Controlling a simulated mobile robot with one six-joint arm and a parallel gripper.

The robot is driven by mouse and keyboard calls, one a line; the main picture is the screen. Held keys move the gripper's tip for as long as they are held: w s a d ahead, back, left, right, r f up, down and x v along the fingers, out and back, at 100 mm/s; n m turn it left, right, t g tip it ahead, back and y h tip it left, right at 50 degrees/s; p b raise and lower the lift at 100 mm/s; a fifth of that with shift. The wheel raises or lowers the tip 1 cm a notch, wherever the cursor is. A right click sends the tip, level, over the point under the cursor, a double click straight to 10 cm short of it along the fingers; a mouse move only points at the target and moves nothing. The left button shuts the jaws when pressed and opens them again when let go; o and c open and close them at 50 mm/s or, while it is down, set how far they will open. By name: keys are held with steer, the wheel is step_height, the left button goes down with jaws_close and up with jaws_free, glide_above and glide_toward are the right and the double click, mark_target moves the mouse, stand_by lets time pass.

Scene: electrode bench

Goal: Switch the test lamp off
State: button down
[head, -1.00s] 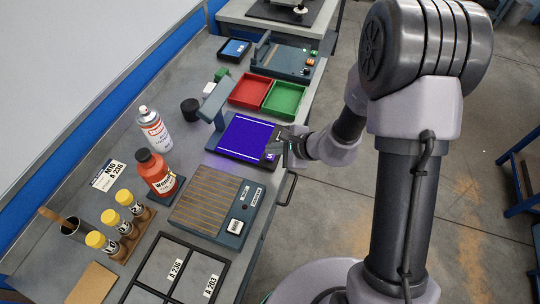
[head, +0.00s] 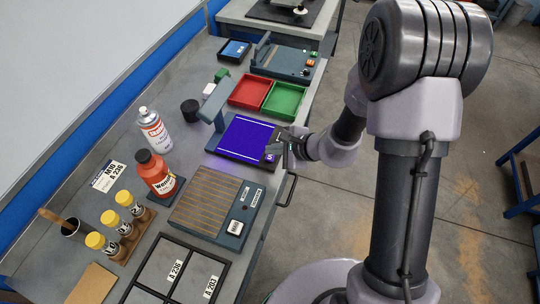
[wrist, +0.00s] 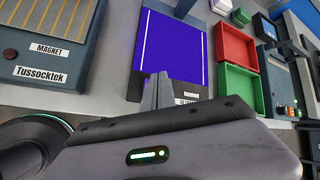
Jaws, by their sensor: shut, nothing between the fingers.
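The test lamp stands mid-bench as a dark base with a grey-green upright and head (head: 215,100) over a glowing violet panel (head: 245,138). The panel also glows in the wrist view (wrist: 172,50). A small lit switch or label (head: 270,157) shows at the base's near right corner; its exact state is too small to tell. My gripper (head: 281,150) is shut and empty, at the right edge of the lamp base beside this corner. In the wrist view its fingertips (wrist: 155,92) overlap the panel's lower edge and partly hide the labelled strip there. I cannot tell whether they touch it.
The slatted magnet plate (head: 205,200) lies nearer. Red (head: 249,91) and green (head: 284,99) trays lie beyond the lamp. A spray can (head: 155,130) and an orange bottle (head: 155,173) stand to the left.

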mark_target(273, 158)
stand_by(0.6)
steer(key=shift+f+b, duration=0.5)
steer(key=shift+b, duration=0.3)
steer(key=shift+f+b, duration=0.2)
steer(key=shift+b, duration=0.15)
steer(key=shift+r+p, duration=0.4)
steer(key=shift+r, duration=0.35)
step_height(273, 158, up, 6)
steer(key=p, duration=0.4)
